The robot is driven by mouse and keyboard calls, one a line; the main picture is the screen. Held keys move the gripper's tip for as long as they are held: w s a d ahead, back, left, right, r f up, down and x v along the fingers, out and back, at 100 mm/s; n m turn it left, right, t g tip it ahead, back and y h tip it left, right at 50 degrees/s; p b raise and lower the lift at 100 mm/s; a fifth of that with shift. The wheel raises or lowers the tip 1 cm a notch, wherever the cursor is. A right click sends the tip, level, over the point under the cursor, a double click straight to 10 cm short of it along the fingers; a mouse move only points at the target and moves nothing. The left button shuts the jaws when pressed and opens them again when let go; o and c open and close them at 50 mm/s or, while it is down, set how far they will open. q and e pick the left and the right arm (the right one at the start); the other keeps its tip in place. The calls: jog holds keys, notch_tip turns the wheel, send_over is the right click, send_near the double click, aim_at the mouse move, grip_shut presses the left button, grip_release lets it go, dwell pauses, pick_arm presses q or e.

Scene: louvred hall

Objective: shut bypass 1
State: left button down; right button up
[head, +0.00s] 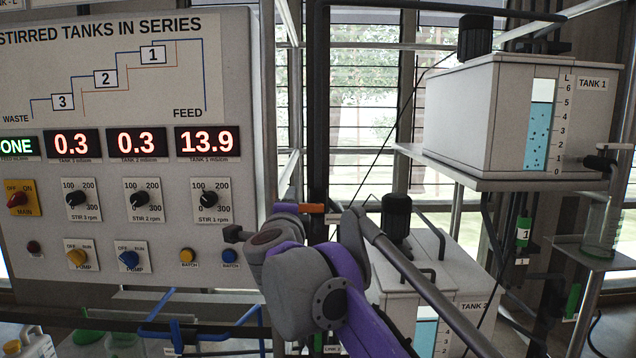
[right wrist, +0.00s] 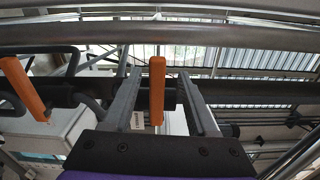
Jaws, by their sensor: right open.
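An orange valve lever (right wrist: 157,88) stands between the two grey fingers of my right gripper (right wrist: 158,78) in the right wrist view. The fingers are open, with a gap on each side of the lever. The lever lies crosswise to a dark pipe (right wrist: 80,92). A small white tag (right wrist: 137,121) hangs beside it, its print too small to read. In the head view an orange lever (head: 313,208) lies level across the upright dark pipe (head: 317,110), just above my purple arm, which hides the fingers. My left gripper is not in view.
A second orange lever (right wrist: 24,90) is at the left in the right wrist view. The control panel (head: 105,255) stands left of my arm. The tank 1 box (head: 470,120) on its shelf and the tank 2 box (head: 395,262) are to the right.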

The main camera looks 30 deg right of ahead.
jog(key=v, duration=0.7)
jog(key=shift+s, duration=0.1)
jog(key=b+v, duration=0.1)
jog(key=v, duration=0.9)
jog(key=shift+s, duration=0.3)
jog(key=shift+a, duration=0.1)
dwell(1.2)
